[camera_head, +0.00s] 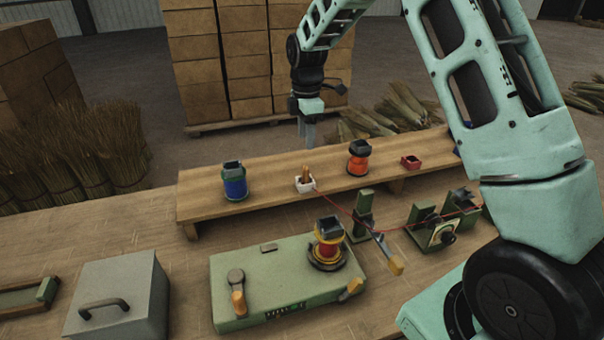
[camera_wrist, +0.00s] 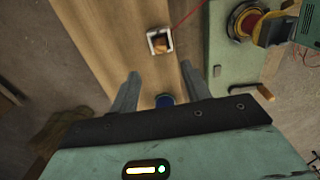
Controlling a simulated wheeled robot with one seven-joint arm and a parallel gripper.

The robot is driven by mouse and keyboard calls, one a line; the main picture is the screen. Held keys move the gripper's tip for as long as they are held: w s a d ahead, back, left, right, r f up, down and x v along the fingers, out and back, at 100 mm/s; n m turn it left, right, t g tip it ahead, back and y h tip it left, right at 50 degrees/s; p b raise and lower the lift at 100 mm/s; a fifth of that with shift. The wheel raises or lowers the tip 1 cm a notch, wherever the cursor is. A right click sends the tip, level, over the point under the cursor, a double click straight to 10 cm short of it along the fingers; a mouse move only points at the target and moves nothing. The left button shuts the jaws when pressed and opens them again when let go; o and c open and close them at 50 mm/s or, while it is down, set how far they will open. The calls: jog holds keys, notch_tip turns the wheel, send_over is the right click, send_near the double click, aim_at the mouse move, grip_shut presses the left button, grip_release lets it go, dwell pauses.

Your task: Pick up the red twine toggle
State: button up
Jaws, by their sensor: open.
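The toggle (camera_head: 306,174) is a small wooden piece standing in a white square holder (camera_head: 305,186) on the raised wooden shelf. A thin red line of twine runs from it to the right. The toggle also shows in the wrist view (camera_wrist: 162,45), in the holder (camera_wrist: 150,43), ahead of the fingertips. My gripper (camera_head: 308,138) is open and empty, above and behind the shelf in the head view. In the wrist view my gripper (camera_wrist: 160,72) has its fingers apart, with the blue spool (camera_wrist: 165,101) seen between them, lower down.
On the shelf (camera_head: 270,183) stand the blue spool (camera_head: 235,184), an orange spool (camera_head: 358,160) and a small red dish (camera_head: 411,162). A green winder (camera_head: 285,285) with a yellow-red spool (camera_head: 328,240) sits in front. A grey lidded box (camera_head: 120,295) is at front left.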

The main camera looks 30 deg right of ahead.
aim_at(305, 167)
notch_tip(305, 167, down, 6)
jog(key=shift+f+p, duration=0.15)
jog(key=shift+p, duration=0.5)
jog(key=shift+f+p, duration=1.25)
jog(key=shift+f, duration=1.45)
jog(key=shift+c, duration=0.4)
grip_shut()
